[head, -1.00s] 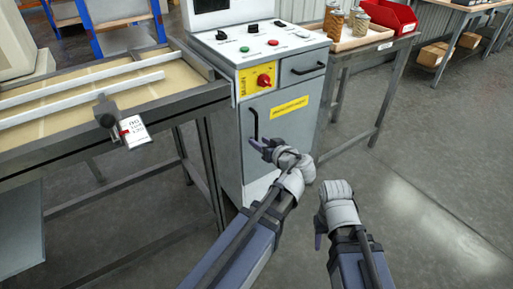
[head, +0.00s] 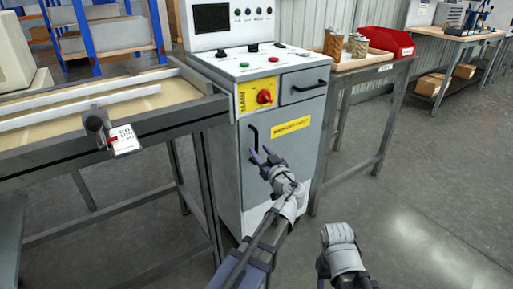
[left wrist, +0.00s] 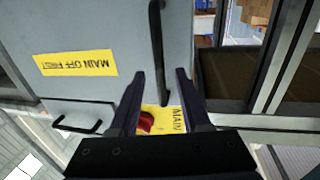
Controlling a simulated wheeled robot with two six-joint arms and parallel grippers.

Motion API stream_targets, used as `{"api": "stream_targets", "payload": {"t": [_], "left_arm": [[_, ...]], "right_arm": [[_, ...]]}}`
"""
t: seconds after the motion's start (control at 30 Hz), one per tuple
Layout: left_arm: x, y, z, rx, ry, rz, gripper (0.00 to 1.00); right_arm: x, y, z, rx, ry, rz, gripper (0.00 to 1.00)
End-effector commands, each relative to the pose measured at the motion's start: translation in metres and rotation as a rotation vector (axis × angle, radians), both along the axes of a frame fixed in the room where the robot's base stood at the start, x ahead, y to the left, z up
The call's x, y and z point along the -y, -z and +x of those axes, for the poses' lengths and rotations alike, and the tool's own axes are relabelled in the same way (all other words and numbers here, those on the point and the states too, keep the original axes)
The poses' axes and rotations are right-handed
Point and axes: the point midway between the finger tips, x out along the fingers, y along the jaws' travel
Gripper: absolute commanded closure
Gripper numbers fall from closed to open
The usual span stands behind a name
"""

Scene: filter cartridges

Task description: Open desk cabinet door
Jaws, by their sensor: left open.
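The grey cabinet door (head: 285,165) is shut and carries a yellow label (head: 291,128). Its black vertical handle (head: 253,136) is on the left side of the door. My left gripper (head: 263,155) is open in front of the door, just below and near the handle. In the left wrist view, the picture is upside down, and the handle (left wrist: 156,45) reaches down between the two spread fingers (left wrist: 160,75). I cannot tell whether a finger touches it. My right gripper (head: 322,268) hangs low at the right, away from the cabinet; its fingers hardly show.
Above the door are a red switch (head: 264,97) on a yellow plate and a drawer (head: 302,86) with a black handle. A workbench (head: 110,130) stands close on the left. The floor at right is clear.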

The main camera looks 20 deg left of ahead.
Motion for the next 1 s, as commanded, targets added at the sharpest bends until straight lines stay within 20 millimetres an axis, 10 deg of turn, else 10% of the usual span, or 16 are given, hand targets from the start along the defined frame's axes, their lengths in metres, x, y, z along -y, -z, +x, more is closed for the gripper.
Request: {"api": "stream_targets", "payload": {"t": [0.63, 1.0], "left_arm": [[-0.023, 0.0, 0.027, -0.001, 0.0, -0.001, 0.53], [-0.023, 0.0, 0.027, -0.001, 0.0, -0.001, 0.94]], "right_arm": [[0.0, 0.0, 0.0, 0.0, 0.0, 0.0, 0.5], [0.0, 0.0, 0.0, 0.0, 0.0, 0.0, 0.5]]}}
